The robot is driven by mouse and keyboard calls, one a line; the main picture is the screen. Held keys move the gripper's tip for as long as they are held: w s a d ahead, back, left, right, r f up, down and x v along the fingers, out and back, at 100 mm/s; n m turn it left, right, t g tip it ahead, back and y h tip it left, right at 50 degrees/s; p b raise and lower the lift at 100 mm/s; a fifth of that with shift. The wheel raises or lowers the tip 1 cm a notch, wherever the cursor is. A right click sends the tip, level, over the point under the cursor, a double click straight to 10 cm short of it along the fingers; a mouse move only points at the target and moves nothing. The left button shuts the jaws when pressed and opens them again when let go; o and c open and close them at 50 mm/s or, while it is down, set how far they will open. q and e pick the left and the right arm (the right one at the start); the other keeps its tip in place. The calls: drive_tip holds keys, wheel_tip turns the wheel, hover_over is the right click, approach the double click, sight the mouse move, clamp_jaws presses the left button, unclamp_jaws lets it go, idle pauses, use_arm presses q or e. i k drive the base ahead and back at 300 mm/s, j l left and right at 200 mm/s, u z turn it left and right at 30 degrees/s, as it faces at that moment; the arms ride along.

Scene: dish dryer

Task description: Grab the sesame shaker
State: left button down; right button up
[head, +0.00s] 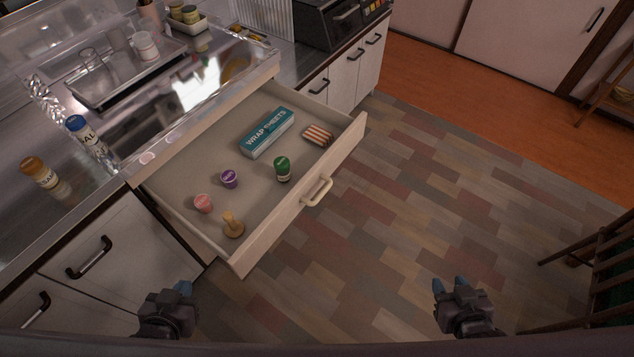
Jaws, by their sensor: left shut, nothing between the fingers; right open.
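The drawer (262,228) stands open. In it are small jars: one with a green lid (282,169), one with a purple lid (229,179) and one with a pink lid (203,203). On the steel counter stand a bottle with a brown cap (40,173) and a white bottle with a blue cap (88,136). The labels are too small to tell which is the sesame shaker. My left gripper (183,288) is shut and empty, in front of the cabinet left of the drawer. My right gripper (449,284) is open and empty over the floor, apart from everything.
The drawer also holds a wrap sheets box (267,133), a striped item (318,134) and a wooden item (233,226). The drawer's front has a pale handle (317,191). A tray with cups (128,75) is on the counter. The floor right of the drawer is clear.

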sight(33, 168)
drive_tip(key=u, duration=1.65)
